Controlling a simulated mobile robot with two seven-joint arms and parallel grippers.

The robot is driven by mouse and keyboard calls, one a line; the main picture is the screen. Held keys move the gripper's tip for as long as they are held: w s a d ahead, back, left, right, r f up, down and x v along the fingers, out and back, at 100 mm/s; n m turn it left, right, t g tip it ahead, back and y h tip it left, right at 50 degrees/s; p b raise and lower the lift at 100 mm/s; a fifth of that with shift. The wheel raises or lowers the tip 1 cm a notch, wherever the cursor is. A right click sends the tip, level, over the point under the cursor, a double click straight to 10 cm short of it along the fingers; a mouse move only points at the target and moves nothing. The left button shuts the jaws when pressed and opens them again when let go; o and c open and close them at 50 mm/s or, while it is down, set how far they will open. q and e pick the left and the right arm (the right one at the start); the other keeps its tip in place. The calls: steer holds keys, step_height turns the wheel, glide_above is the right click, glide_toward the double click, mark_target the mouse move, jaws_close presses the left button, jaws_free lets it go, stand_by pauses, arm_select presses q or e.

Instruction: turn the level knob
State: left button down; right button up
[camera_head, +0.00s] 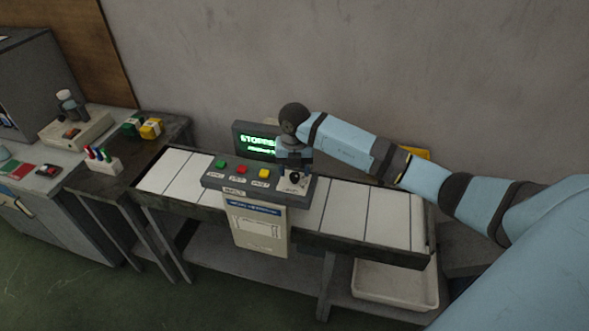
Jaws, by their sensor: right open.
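The level knob (294,177) is a small black knob on a pale plate at the right end of the dark control panel (213,182). My right gripper (292,166) is right above the knob, pointing down. It is open, with its fingers small and partly merged with the knob, so I cannot tell whether they touch it. Green, red and yellow buttons sit left of the knob on the panel. A dark screen (258,142) behind the panel shows green text starting "STOPPE", partly hidden by my right arm. My left gripper is not in view.
The panel stands over a conveyor (367,213) with pale slats. A white tray (396,283) lies below its right end. At left are a dark side table (160,146) with a pen holder (102,163) and a bench with a grey cabinet (40,80). A wall is close behind.

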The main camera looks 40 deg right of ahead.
steer(key=shift+f, duration=0.9)
steer(key=shift+c, duration=0.5)
steer(key=c, duration=0.8)
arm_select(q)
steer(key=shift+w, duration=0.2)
